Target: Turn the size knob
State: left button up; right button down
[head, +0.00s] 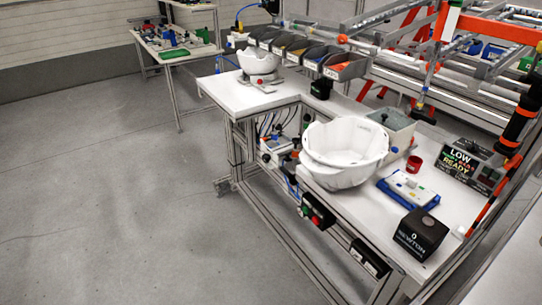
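A large white helmet shell (343,150) sits open side up near the left edge of the near workbench (455,210). A second, smaller-looking white shell (259,62) rests on a stand at the far end of the bench. I cannot make out a size knob on either shell; at this distance it is too small or hidden. Neither of my grippers is in view.
A red cup (414,164), a blue-and-white tray device (408,190), a black box (420,234) and a display sign (462,164) stand right of the shell. Parts bins (345,68) line the back. The grey floor (110,200) at left is clear.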

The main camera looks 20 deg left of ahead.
aim_at(266, 158)
jog(key=j+z, duration=0.2)
jog(key=z, duration=1.4)
jog(key=j+u, duration=0.3)
jog(key=j, duration=0.15)
jog(key=i+j+u, duration=0.25)
jog(key=j, duration=0.15)
jog(key=j+u, duration=0.3)
jog(key=j, duration=0.15)
